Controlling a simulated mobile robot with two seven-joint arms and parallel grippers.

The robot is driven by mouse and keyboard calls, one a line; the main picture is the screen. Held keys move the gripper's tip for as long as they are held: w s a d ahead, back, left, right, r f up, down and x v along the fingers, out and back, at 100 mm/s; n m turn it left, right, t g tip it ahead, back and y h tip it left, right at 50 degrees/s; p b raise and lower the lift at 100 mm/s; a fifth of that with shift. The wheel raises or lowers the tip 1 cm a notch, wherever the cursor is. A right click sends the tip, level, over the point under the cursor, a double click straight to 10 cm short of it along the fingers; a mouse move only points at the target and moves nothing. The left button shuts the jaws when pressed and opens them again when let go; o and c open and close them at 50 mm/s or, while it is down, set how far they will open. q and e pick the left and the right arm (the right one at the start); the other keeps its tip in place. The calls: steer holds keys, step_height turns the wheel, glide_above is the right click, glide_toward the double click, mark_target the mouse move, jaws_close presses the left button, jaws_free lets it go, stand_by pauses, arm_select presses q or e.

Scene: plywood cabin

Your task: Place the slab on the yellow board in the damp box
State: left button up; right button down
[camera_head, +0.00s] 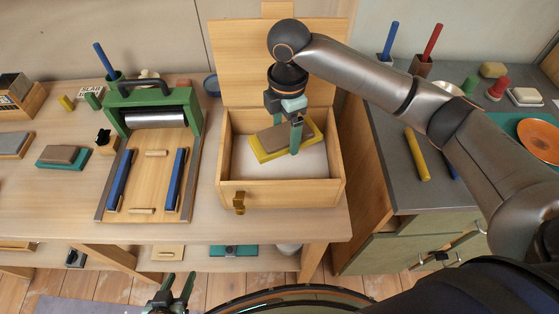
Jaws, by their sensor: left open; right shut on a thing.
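The damp box (227,172) is a wooden box with its lid (240,60) raised at the back. Inside, the yellow board (262,156) lies tilted in the picture over the pale floor of the box. The brown slab (270,138) is on the yellow board, or just above it; I cannot tell which. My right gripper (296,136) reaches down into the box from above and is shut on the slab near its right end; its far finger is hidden. My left gripper (173,290) is open and empty at the bottom, in front of the bench.
A green-framed roller press (112,112) stands left of the box. Another slab on a teal board (48,163) lies at the far left. A grey counter (397,179) with a yellow rod (416,155) is on the right. My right arm crosses over the counter.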

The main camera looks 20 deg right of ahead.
mark_target(280, 164)
steer(key=n, duration=0.1)
steer(key=w+a+n, duration=0.1)
steer(key=n, duration=0.1)
steer(key=shift+w+f+n, duration=0.1)
steer(key=shift+f+n, duration=0.05)
steer(key=shift+n, duration=0.15)
steer(key=shift+f, duration=0.2)
steer(key=shift+n, duration=0.3)
step_height(280, 164, down, 10)
steer(key=shift+r, duration=0.15)
jaws_free()
step_height(280, 164, up, 12)
stand_by(0.4)
